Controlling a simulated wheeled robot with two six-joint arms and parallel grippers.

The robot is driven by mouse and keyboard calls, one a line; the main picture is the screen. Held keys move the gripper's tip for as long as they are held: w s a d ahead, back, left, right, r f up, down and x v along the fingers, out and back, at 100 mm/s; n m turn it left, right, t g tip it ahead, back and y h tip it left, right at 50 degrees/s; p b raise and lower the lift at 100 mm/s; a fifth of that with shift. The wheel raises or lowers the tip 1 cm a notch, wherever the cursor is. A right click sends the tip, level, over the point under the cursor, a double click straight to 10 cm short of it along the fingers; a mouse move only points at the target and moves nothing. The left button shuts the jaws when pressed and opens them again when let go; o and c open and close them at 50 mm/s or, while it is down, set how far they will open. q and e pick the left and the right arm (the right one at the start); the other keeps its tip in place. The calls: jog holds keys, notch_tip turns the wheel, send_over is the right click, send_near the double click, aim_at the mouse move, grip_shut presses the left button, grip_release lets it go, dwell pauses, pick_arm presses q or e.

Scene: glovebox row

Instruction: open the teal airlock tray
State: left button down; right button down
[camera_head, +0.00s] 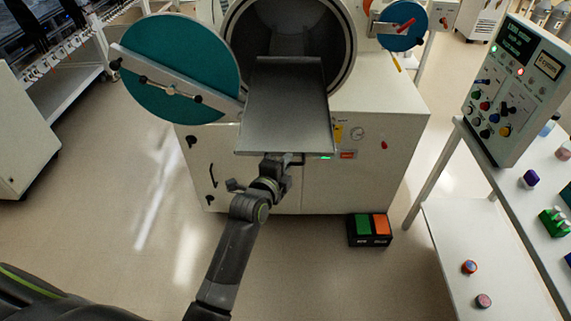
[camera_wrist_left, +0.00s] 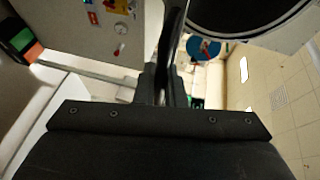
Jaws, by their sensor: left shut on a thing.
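The airlock tray (camera_head: 287,105) is a flat grey metal plate that sticks out of the round dark chamber (camera_head: 290,35). The airlock's round teal door (camera_head: 180,68) stands swung open to the left. My left gripper (camera_head: 284,161) is at the middle of the tray's front edge, shut on the tray's front; its fingers hide the exact part held. In the left wrist view, the gripper (camera_wrist_left: 165,82) is shut and the tray (camera_wrist_left: 175,25) shows nearly edge-on above it. My right gripper is not in view.
A smaller blue door (camera_head: 400,27) with a red handle is at the back right. A foot pedal box (camera_head: 369,230) with green and orange pads stands on the floor. A control panel (camera_head: 515,85) and a white table (camera_head: 475,240) with small parts are right.

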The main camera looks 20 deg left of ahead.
pick_arm(q)
jog(key=c, duration=1.5)
grip_release()
jog(key=shift+s+f, duration=0.1)
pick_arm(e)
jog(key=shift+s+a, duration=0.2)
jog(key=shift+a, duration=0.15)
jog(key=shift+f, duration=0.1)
